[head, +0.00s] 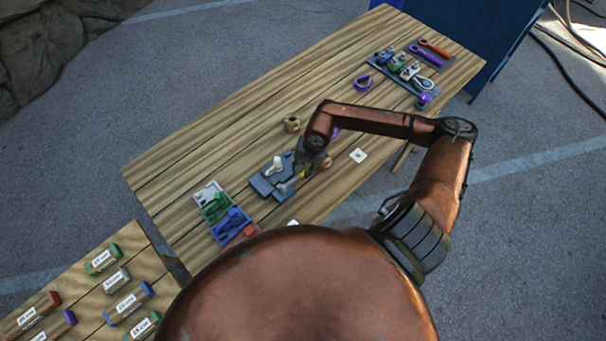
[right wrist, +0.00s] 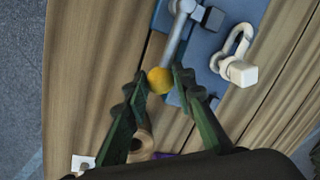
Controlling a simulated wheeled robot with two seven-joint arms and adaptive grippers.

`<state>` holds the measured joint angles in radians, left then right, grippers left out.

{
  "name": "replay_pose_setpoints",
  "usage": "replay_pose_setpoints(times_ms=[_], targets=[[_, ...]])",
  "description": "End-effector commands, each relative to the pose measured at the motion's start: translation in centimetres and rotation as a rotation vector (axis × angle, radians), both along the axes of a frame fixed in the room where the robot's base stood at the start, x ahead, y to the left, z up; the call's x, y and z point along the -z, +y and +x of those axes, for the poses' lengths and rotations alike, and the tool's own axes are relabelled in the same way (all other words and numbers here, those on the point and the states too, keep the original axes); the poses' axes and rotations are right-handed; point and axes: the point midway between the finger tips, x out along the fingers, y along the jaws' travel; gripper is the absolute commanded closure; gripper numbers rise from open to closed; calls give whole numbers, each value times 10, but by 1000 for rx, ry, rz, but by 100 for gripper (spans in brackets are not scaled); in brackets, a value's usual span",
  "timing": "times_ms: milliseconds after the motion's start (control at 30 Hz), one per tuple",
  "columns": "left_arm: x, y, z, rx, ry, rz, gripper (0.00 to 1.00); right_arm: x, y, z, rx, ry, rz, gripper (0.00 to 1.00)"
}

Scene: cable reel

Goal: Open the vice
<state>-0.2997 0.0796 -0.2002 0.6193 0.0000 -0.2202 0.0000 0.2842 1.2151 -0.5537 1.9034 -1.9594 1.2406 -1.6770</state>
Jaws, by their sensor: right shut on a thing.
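The blue vice (head: 262,186) sits on the wooden table, left of my right gripper. In the right wrist view its blue body (right wrist: 208,38) shows with a grey handle bar (right wrist: 178,40) that ends in a yellow ball knob (right wrist: 160,80). My right gripper (right wrist: 160,84) has its two dark green fingers on either side of the yellow knob and is shut on it. In the head view the right gripper (head: 308,166) is at the vice's right end, partly hidden by my arm. A white shackle (right wrist: 236,58) lies on or at the vice. My left gripper is not in view.
Coloured bins (head: 222,208) stand left of the vice. A wooden ring-like piece (head: 292,124) and a white square plate (head: 358,156) lie nearby. A tool tray (head: 405,78) is at the far right. The table's upper left part is bare.

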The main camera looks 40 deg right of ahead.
Motion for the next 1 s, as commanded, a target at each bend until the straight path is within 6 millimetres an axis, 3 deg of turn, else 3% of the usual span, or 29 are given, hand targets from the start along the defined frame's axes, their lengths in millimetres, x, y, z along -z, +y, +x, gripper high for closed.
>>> replay_pose_setpoints(times_ms=[267,300,533,833,1000], targets=[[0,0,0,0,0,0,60,0,1,-1,-6,3,2,100],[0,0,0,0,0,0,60,0,1,-1,-6,3,2,74],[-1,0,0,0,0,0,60,0,1,-1,-3,1,1,59],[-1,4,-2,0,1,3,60,-2,0,-1,-2,0,0,59],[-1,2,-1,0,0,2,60,-22,-4,-2,-1,-4,-1,59]])
